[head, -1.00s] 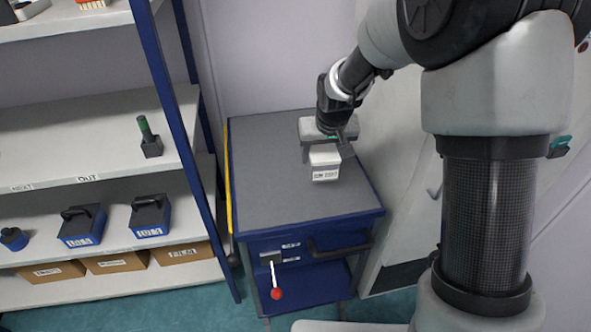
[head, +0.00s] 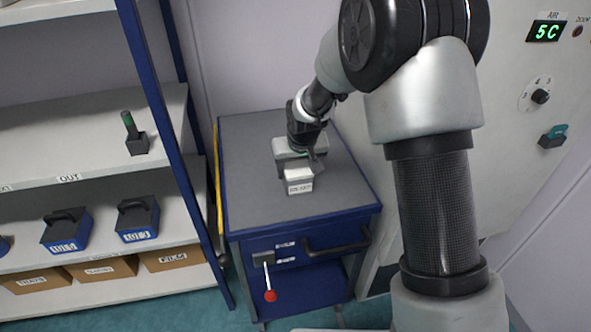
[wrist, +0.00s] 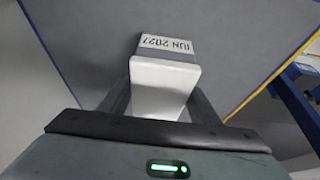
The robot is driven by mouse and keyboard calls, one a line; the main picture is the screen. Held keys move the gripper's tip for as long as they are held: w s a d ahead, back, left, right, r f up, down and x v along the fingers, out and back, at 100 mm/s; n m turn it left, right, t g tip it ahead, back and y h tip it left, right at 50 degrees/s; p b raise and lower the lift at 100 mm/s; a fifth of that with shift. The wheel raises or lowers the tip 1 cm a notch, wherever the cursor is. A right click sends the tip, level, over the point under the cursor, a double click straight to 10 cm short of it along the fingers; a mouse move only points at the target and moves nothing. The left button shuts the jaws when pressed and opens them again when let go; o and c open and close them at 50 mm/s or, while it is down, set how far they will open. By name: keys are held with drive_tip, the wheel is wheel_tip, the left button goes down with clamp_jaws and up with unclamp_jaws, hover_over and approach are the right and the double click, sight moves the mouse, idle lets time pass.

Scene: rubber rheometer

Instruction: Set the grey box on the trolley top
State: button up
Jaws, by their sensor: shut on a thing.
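The grey box (head: 299,181), pale with a date label on one face, is between the fingers of my gripper (head: 302,164) over the trolley top (head: 250,200). In the wrist view the box (wrist: 163,75) sits between the two dark fingers of my gripper (wrist: 160,105), its label "JUN 2027" facing away from the palm. The grey trolley top fills the background there. My gripper is shut on the box. Whether the box's underside touches the top or hangs just above it, I cannot tell.
The blue trolley has a dark handle (head: 335,247) and a red-knobbed lever (head: 269,295) at its front. A shelf rack (head: 172,150) with blue-and-black lot boxes and cartons stands at left. A pale cabinet (head: 530,110) with dials is at right. The trolley top around the box is clear.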

drive_tip(key=shift+w, duration=0.1)
drive_tip(key=shift+f, duration=0.1)
drive_tip(key=o, duration=1.5)
drive_tip(key=shift+c, duration=0.2)
